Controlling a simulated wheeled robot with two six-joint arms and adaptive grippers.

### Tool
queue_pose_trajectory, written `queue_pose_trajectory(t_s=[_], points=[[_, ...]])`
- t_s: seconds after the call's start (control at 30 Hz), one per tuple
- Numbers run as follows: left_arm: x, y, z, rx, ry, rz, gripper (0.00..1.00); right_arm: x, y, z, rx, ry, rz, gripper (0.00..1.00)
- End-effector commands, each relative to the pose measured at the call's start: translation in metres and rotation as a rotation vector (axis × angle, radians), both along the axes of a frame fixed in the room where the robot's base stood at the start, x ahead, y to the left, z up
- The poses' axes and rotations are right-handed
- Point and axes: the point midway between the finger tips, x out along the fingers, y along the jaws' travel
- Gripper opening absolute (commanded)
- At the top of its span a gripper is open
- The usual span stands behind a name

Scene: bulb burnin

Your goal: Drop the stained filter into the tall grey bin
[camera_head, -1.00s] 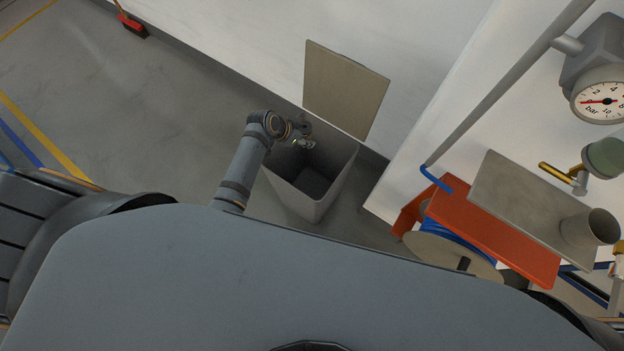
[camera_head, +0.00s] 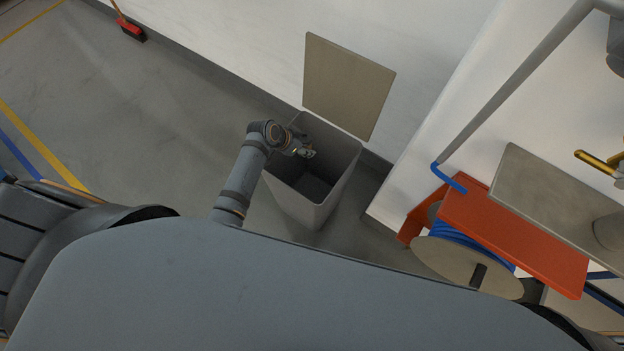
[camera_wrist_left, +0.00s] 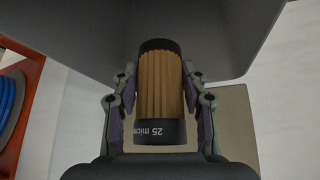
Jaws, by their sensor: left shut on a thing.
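The stained filter (camera_wrist_left: 160,85) is a brown pleated cylinder with dark end caps; one cap reads "25 micr". In the left wrist view it sits between the two fingers of my left gripper (camera_wrist_left: 160,100), which is shut on it. In the head view my left gripper (camera_head: 306,152) is over the back left part of the tall grey bin's opening. The tall grey bin (camera_head: 318,212) stands open on the floor by the wall. The filter is hard to make out in the head view. My right gripper is not in view.
A beige square panel (camera_head: 348,85) stands upright behind the bin, against the wall. To the right are an orange bracket (camera_head: 520,245), a reel of blue hose (camera_head: 465,262) and a grey shelf (camera_head: 555,195). A red broom (camera_head: 130,30) lies far left. Floor left of the bin is clear.

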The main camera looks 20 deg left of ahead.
Motion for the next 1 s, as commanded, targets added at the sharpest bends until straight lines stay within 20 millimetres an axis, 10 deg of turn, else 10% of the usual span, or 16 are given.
queue_pose_trajectory(t_s=[0.03, 0.07, 0.27, 0.63, 1.0], points=[[0.000, 0.000, 0.001, 0.000, 0.000, 0.000, 0.11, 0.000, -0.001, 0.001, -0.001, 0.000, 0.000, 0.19], [0.000, 0.000, 0.001, 0.000, 0.000, 0.000, 0.45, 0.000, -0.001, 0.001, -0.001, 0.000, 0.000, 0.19], [0.000, 0.000, 0.001, 0.000, 0.000, 0.000, 0.70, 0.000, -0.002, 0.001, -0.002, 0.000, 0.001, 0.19], [-0.003, 0.003, 0.006, 0.001, 0.000, 0.001, 0.70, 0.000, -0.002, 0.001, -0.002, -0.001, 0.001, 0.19], [-0.038, 0.031, 0.075, 0.004, -0.002, -0.002, 0.70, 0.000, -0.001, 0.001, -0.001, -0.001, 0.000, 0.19]])
